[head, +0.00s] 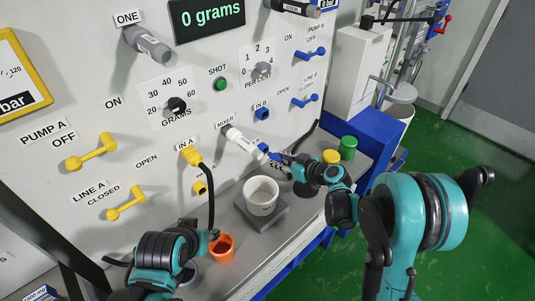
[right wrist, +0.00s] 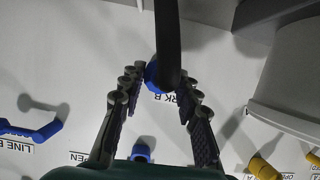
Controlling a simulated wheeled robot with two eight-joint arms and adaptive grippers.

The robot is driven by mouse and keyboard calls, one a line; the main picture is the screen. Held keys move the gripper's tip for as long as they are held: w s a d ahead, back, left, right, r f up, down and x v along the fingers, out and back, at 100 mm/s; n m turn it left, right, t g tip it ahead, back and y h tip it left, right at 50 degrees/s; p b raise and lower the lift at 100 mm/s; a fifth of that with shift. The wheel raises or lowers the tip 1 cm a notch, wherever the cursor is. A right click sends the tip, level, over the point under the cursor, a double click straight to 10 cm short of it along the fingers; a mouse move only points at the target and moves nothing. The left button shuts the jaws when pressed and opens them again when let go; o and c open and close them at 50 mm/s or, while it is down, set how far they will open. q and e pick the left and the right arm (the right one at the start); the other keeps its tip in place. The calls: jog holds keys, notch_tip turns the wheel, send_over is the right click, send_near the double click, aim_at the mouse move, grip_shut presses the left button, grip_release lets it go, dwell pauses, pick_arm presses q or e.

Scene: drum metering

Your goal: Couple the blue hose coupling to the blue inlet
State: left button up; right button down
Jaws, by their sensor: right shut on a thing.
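The blue hose coupling (right wrist: 152,76) is at the end of a black hose (right wrist: 168,35) in the right wrist view. My right gripper (right wrist: 158,84) is shut on it, with a finger on each side. In the head view my right gripper (head: 284,159) is in front of the panel, right of the white mixer spout. The blue inlet (head: 262,113), labelled IN B, is on the panel above, apart from the gripper and with nothing on it. My left gripper (head: 186,240) is at the lower left; its fingers are too hidden to judge.
A white cup (head: 262,193) stands on a grey scale (head: 271,219) below the mixer spout (head: 243,141). An orange cup (head: 222,246) is near the left gripper. Yellow (head: 331,156) and green (head: 348,147) containers stand right of the right gripper. A yellow coupling (head: 192,156) with a black hose is on IN A.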

jog(key=shift+s+d, duration=0.75)
jog(key=s+d, duration=0.2)
jog(key=d, duration=0.1)
jog(key=shift+s+b, duration=0.4)
jog(key=shift+a, duration=0.1)
dwell(0.4)
notch_tip(320, 180, up, 16)
jog(key=n+t+h+p, duration=0.2)
jog(key=n+p, duration=0.4)
jog(key=p, duration=0.6)
jog(key=shift+a+f+t, duration=0.15)
jog(key=shift+a+t, duration=0.3)
jog(key=shift+t, duration=0.35)
jog(key=shift+w, duration=0.1)
